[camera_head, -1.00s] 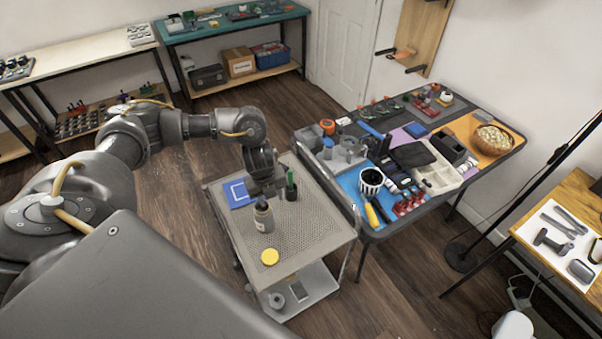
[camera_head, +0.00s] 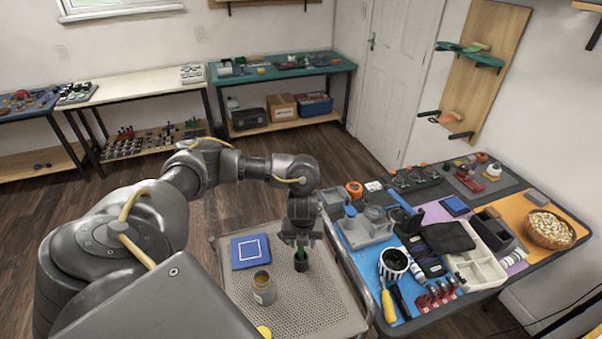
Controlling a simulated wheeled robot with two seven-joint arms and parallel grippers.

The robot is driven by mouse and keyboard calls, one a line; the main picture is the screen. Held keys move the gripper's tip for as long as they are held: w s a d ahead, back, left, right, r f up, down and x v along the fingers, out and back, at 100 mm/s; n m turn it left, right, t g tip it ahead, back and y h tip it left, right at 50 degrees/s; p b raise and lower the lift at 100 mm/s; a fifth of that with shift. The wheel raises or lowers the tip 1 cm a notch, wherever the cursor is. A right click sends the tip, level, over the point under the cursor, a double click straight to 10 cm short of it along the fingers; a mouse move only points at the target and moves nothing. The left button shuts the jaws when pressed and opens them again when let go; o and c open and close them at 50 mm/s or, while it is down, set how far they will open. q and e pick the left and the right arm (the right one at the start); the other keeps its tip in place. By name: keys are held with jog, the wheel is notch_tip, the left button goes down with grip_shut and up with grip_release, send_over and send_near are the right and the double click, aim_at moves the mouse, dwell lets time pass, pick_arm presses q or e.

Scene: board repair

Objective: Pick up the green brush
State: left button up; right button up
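The green brush (camera_head: 301,250) stands upright on the perforated metal cart top, its lower end in a small dark holder (camera_head: 301,266). My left gripper (camera_head: 302,238) points down directly over the brush, with its fingers around or right beside the upper part of the handle. The top of the brush is hidden by the gripper, and I cannot tell whether the fingers are closed on it. My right gripper is not in view.
On the cart (camera_head: 330,310) are an open jar (camera_head: 263,288), a blue square card (camera_head: 250,251) and a yellow lid (camera_head: 264,331). A cluttered table stands to the right, with a striped cup (camera_head: 393,262) and a yellow-handled tool (camera_head: 388,305). The cart's front middle is clear.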

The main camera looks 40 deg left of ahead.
aim_at(301, 249)
pick_arm(q)
jog(key=shift+w+a+f, duration=0.1)
jog(key=shift+a+f, duration=0.05)
jog(key=shift+f, duration=0.7)
jog(key=f, duration=0.3)
jog(key=a+f, duration=0.1)
jog(key=shift+w+f+b, duration=0.25)
jog(key=shift+b, duration=0.15)
jog(key=shift+c, duration=0.7)
grip_shut()
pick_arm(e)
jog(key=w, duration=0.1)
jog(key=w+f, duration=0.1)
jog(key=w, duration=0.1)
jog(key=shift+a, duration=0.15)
